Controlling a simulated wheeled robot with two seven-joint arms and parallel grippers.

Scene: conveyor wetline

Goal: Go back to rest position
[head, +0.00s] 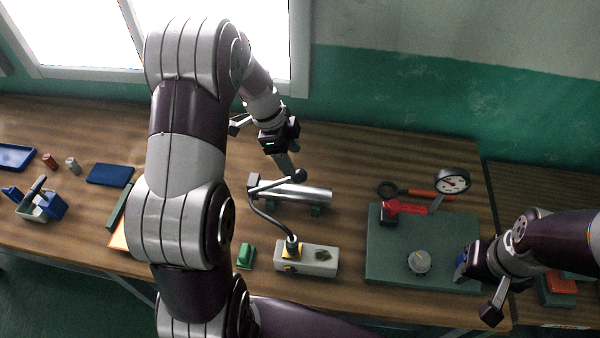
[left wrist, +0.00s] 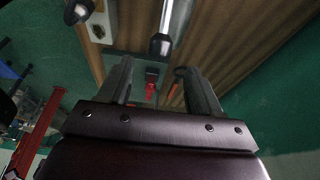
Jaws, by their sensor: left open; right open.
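My right gripper (head: 477,288) is at the right front, beside the right edge of a dark green plate (head: 385,265). It is open, and I see nothing held in it. Whether its near finger touches the plate is unclear.
A pale block (head: 312,262) with a black hose and a green piece (head: 246,256) lie at the front. Blue trays (head: 110,174) are at left.

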